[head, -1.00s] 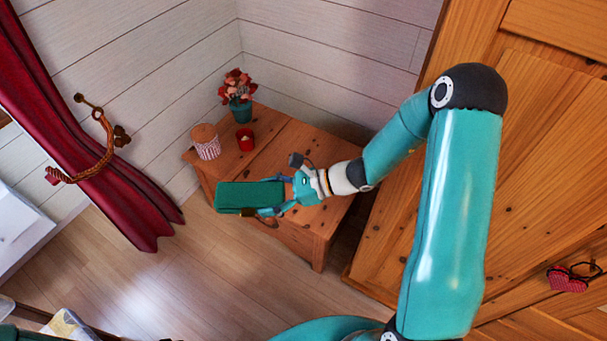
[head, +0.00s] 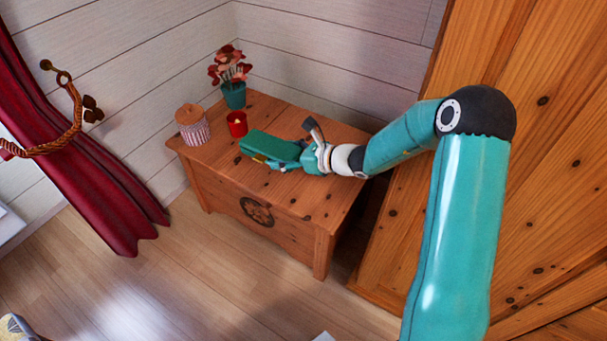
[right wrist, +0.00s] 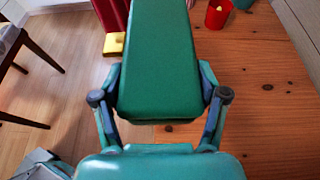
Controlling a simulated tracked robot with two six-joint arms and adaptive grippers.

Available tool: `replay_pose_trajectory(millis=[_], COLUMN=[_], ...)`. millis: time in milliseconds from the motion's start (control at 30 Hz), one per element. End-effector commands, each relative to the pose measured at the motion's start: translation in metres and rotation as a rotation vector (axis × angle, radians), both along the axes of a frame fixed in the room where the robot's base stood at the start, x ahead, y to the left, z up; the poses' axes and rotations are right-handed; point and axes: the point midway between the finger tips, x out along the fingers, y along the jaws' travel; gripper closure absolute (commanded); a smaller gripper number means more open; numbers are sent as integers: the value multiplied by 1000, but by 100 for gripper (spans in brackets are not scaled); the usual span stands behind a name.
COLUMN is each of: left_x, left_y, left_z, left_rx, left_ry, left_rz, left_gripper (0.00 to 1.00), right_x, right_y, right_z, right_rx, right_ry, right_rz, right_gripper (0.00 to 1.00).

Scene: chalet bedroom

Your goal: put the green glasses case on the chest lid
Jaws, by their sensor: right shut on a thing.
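The green glasses case (head: 270,146) is in my right gripper (head: 284,160), which is shut on its near end. In the head view the case shows over the wooden chest lid (head: 305,196), close to the red candle cup. I cannot tell whether its underside touches the lid. In the right wrist view the case (right wrist: 160,55) points away between the two fingers of the right gripper (right wrist: 160,95), with the lid (right wrist: 262,95) to its right and the floor to its left. My left gripper is not in view.
A red candle cup (head: 237,124), a striped jar with a lid (head: 193,127) and a potted flower (head: 233,92) stand along the chest's left and back. The lid's front right part is bare. A tall wooden wardrobe (head: 440,235) stands on the right, a red curtain (head: 85,170) on the left.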

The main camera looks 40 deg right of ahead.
Motion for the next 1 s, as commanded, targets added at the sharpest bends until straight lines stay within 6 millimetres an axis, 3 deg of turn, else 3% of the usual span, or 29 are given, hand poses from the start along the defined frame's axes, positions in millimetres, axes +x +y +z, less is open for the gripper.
replay_pose_trajectory(millis=[33,600,800,1000], left_x=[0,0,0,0], left_y=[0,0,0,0], left_z=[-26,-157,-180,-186], left_rx=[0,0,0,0], left_ry=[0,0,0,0], left_rz=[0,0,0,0], left_gripper=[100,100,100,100], right_x=[6,44,49,50], right_y=[-7,-80,-93,-97], right_z=[-20,-95,-105,-108], right_rx=[-2,1,1,1], right_ry=[-6,-7,-6,-5], right_rz=[-29,-346,-408,-428], right_gripper=[81,81,81,81])
